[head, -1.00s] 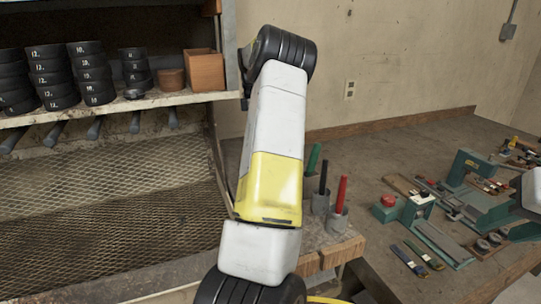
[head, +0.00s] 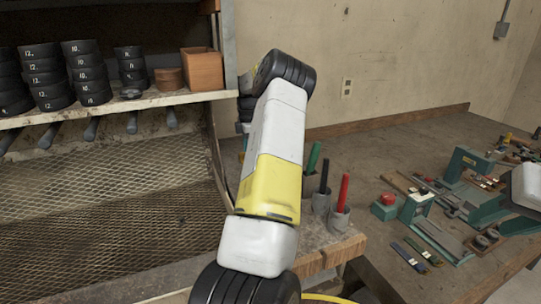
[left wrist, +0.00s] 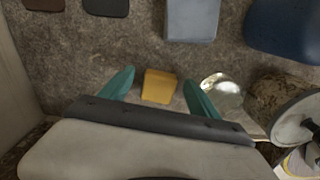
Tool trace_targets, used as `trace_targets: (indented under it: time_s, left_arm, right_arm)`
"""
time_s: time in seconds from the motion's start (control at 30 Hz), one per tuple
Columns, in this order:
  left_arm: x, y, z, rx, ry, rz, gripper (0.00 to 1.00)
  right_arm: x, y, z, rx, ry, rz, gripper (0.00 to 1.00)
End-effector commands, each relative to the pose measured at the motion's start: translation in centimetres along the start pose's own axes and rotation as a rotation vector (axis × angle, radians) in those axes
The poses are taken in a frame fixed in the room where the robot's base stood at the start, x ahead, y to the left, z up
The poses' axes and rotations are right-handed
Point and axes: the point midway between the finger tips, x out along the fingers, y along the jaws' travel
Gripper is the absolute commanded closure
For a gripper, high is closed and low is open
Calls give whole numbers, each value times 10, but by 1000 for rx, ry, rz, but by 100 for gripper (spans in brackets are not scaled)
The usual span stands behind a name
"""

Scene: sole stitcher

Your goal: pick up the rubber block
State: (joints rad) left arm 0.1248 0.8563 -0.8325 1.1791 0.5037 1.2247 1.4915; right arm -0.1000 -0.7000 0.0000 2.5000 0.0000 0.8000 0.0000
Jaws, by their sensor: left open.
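In the left wrist view a small yellow-orange block (left wrist: 159,86), which looks like the rubber block, lies on a worn grey-brown surface. My left gripper (left wrist: 159,95) is open, with one teal finger on each side of the block. Gaps show between the block and both fingers, and nothing is held. In the head view my left arm stands in the middle and hides most of its own gripper; I cannot make out the block there. My right gripper (head: 526,187) is a white piece cut by the right edge; its jaws cannot be read.
Near the block are a grey block (left wrist: 193,20), a shiny metal piece (left wrist: 222,92), a round canister (left wrist: 282,103) and a dark blue object (left wrist: 284,28). In the head view, holders with coloured handles (head: 343,190) stand right of my arm; a shelf with black rolls (head: 88,70) is left.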

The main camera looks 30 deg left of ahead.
Motion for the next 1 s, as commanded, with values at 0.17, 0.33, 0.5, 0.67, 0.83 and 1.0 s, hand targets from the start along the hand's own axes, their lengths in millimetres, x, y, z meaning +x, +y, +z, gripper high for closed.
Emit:
trace_targets:
  time_s: [0.17,0.33,0.5,0.67,0.83,1.0]
  left_arm:
    - [-1,0,0,0,-1,0,45]
    - [-1,0,0,0,-1,0,78]
    - [-1,0,0,0,-1,0,96]
    - [-3,0,0,1,-1,1,96]
    - [-24,1,0,1,-3,4,96]
    - [-60,1,0,1,-3,4,96]
  right_arm:
    - [0,0,0,0,0,0,64]
    - [0,0,0,0,0,0,64]
    - [0,0,0,0,0,0,64]
    - [0,0,0,0,0,0,64]
    - [0,0,0,0,0,0,64]
    - [0,0,0,0,0,0,64]
